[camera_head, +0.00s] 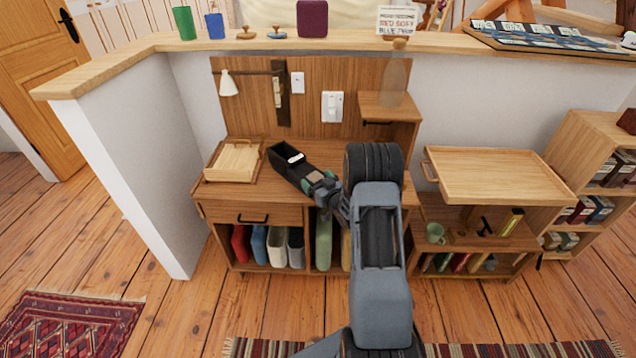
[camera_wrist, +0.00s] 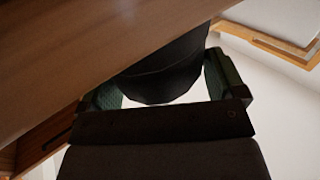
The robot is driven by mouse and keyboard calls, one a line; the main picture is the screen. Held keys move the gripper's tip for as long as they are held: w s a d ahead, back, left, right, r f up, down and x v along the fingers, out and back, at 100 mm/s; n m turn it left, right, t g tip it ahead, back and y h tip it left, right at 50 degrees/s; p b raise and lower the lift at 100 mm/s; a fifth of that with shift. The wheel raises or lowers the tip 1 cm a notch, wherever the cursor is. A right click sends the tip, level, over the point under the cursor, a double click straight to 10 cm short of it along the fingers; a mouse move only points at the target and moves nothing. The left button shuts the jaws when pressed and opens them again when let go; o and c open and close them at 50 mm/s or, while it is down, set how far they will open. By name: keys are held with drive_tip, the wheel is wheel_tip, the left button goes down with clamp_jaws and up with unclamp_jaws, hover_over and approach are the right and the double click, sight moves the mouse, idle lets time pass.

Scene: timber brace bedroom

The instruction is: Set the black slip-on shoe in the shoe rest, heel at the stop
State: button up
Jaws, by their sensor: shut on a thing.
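The black slip-on shoe (camera_head: 284,163) is in my gripper (camera_head: 319,181), above the wooden desk in the head view. Its far end points up and left, and a pale patch shows in its opening. In the wrist view its dark rounded end (camera_wrist: 165,72) lies between the green-padded fingers of my gripper (camera_wrist: 167,82). A light wooden tray-like piece (camera_head: 232,163) sits on the desk left of the shoe; it may be the shoe rest, but I cannot make out a heel stop. The shoe is apart from it. I cannot tell whether the shoe touches the desk.
A wooden back panel (camera_head: 240,105) with a small white lamp (camera_head: 228,84) rises behind the desk. A shelf with a bottle (camera_head: 394,80) stands at the back right. A tray-topped cart (camera_head: 495,172) is to the right. Desk space (camera_head: 240,193) in front of the wooden piece is clear.

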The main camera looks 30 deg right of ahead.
drive_tip(key=shift+f, duration=0.15)
drive_tip(key=o, duration=0.9)
